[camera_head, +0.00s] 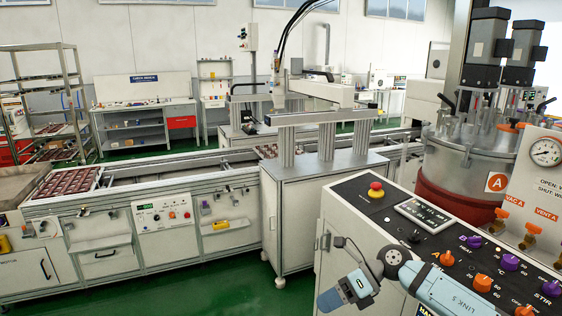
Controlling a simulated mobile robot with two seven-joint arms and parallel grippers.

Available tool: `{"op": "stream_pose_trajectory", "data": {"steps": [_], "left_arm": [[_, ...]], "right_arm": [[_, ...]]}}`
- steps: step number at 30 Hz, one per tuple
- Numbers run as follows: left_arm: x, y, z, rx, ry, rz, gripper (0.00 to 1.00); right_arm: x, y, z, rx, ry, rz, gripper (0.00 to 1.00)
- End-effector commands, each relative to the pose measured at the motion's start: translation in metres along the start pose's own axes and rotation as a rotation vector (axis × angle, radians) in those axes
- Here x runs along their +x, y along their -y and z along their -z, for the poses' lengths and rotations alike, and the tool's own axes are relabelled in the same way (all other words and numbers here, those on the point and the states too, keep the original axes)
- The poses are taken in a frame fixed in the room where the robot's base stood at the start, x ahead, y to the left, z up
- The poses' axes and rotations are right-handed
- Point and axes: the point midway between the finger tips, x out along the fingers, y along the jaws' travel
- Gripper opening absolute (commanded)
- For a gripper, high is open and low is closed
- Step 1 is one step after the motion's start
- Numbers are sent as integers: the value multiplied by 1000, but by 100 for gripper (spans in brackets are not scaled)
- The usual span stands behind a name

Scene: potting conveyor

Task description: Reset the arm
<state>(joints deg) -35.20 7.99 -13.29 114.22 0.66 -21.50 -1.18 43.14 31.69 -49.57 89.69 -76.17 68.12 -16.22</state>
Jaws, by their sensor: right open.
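My right arm (455,288) comes in from the lower right, pale blue and white with dark joints. It is bent and reaches left in front of the control console. My right gripper (347,291) is at the lower middle, beside the console's left side panel, low over the green floor. It is open, and I see nothing held in it. Its fingertips are small and hard to make out. My left arm and left gripper are not in view.
The control console (382,216), with a red stop button (376,190) and coloured knobs, stands close behind my right arm. A steel tank (465,150) with a red band stands behind it. A conveyor (160,182) with trays runs across the left. Green floor (215,285) is clear at lower left.

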Motion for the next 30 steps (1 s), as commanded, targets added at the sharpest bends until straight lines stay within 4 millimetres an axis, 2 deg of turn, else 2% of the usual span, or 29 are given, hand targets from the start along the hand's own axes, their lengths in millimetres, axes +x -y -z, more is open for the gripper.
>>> {"op": "stream_pose_trajectory", "data": {"steps": [1, 3, 6, 9, 14, 17, 20, 23, 24, 27, 30], "left_arm": [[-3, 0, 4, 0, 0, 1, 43], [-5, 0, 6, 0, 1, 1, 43], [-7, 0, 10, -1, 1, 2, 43], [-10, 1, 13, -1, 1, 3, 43], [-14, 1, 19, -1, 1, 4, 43], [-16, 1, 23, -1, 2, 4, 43], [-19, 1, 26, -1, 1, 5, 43], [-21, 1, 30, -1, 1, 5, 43], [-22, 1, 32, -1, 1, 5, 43], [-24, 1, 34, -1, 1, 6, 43], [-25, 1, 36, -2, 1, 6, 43]], "right_arm": [[20, -15, 5, 69, 94, -91, 63], [38, -33, 6, 177, 239, -206, 63], [52, -52, 9, 363, 442, -354, 63], [55, -60, 16, 581, 640, -482, 63], [49, -52, 46, 983, 939, -637, 63], [44, -39, 80, 1264, 1111, -703, 63], [42, -25, 127, 1560, 1270, -745, 63], [44, -16, 185, 1866, 1410, -761, 63], [46, -14, 209, 1984, 1457, -759, 63], [52, -17, 265, 2246, 1551, -745, 63], [57, -24, 308, 2443, 1609, -724, 63]]}}
